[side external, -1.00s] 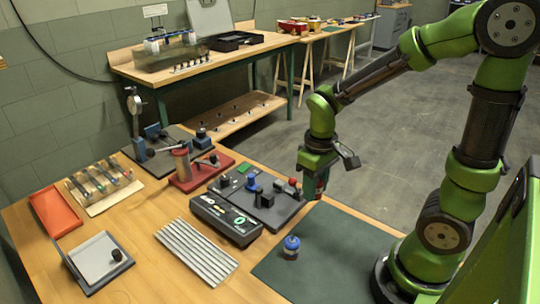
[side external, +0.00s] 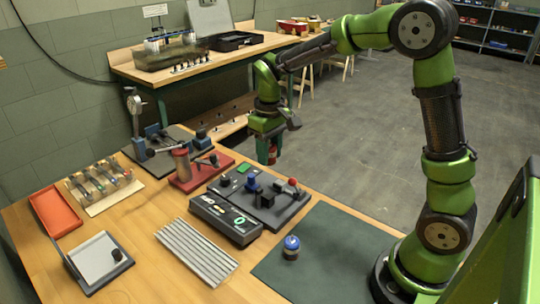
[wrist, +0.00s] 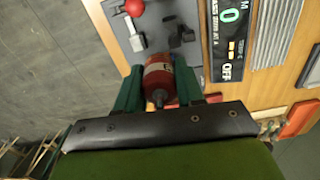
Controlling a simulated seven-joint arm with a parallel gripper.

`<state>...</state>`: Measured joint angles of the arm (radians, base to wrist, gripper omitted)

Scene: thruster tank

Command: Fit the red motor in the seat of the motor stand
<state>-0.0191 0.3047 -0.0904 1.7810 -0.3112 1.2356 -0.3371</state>
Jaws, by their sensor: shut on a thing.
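My gripper (side external: 268,152) is shut on the red motor (wrist: 157,78). In the wrist view its green fingers press the motor from both sides, and the shaft end points toward the camera. I cannot tell for certain which fixture is the motor stand. One candidate is the red-based fixture (side external: 212,174) left of the gripper; another is the dark plate with blue blocks (side external: 180,136) behind it.
The dark fixture plate (side external: 284,212) carries a blue knob, black blocks and a red-knobbed lever. A control box (side external: 226,218) stands before it. A blue cylinder (side external: 291,247) stands on the green mat (side external: 335,245). A dial gauge stand (side external: 135,115) rises at the back left.

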